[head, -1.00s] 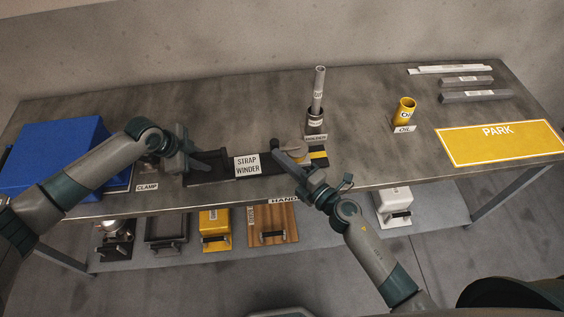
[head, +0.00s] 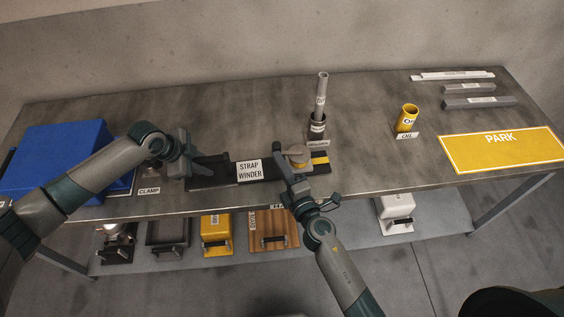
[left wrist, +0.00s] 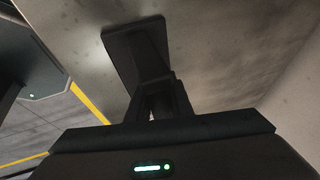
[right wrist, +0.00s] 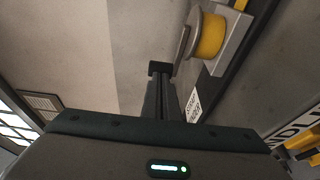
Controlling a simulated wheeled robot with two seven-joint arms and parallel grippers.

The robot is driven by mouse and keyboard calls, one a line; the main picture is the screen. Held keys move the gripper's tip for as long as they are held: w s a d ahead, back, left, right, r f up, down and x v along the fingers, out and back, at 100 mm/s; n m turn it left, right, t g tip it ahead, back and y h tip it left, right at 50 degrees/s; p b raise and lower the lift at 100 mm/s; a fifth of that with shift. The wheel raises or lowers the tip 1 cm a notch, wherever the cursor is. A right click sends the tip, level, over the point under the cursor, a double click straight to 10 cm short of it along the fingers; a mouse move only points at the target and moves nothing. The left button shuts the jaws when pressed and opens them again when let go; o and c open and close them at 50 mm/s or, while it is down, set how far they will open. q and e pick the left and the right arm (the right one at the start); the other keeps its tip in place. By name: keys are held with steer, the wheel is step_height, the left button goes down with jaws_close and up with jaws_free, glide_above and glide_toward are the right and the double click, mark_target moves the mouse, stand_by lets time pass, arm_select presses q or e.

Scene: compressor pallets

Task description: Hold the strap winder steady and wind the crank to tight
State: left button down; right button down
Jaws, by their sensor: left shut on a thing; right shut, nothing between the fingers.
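The strap winder (head: 222,175) lies along the front of the bench, a long black base with a white label (head: 249,169). Its round drum (head: 297,153), grey on top, sits near the right end. In the right wrist view the drum (right wrist: 211,36) has a yellow side and a thin grey crank arm (right wrist: 182,45) at its edge. My left gripper (head: 188,158) is shut on the dark upright grip at the winder's left end; the grip (left wrist: 150,85) shows between its fingers. My right gripper (head: 282,166) is shut and empty, just in front of the drum, apart from the crank.
A holder (head: 317,126) with a grey rod stands behind the drum. A yellow oil cup (head: 407,118), a yellow PARK mat (head: 500,150) and grey bars (head: 480,102) are to the right. A blue box (head: 60,150) is at left. Several items fill the lower shelf (head: 350,231).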

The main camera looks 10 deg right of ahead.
mark_target(273, 150)
steer(key=shift+w+a+f+m+h, duration=0.1)
steer(key=shift+a+f+m+h, duration=0.1)
steer(key=shift+m+h, duration=0.4)
steer(key=shift+w+r+m+t+h, duration=0.15)
steer(key=shift+m+t+h, duration=0.15)
steer(key=shift+h, duration=0.5)
steer(key=shift+w+a+r+m+h, duration=0.1)
steer(key=shift+w+r+m+h, duration=0.25)
steer(key=shift+h, duration=0.25)
steer(key=shift+w+a, duration=0.25)
steer(key=shift+w, duration=0.5)
steer(key=shift+w+a, duration=0.2)
steer(key=shift+w, duration=0.5)
steer(key=shift+w+a+f+m+h, duration=0.1)
steer(key=shift+w+m+h, duration=0.5)
steer(key=shift+h, duration=0.2)
steer(key=shift+w+m+h, duration=0.25)
steer(key=shift+w+h, duration=0.05)
steer(key=shift+h, duration=0.1)
steer(key=shift+w+d, duration=0.4)
steer(key=shift+w, duration=0.25)
steer(key=shift+w+d, duration=0.35)
steer(key=shift+w, duration=0.3)
steer(key=shift+s+a, duration=0.1)
steer(key=shift+a, duration=0.05)
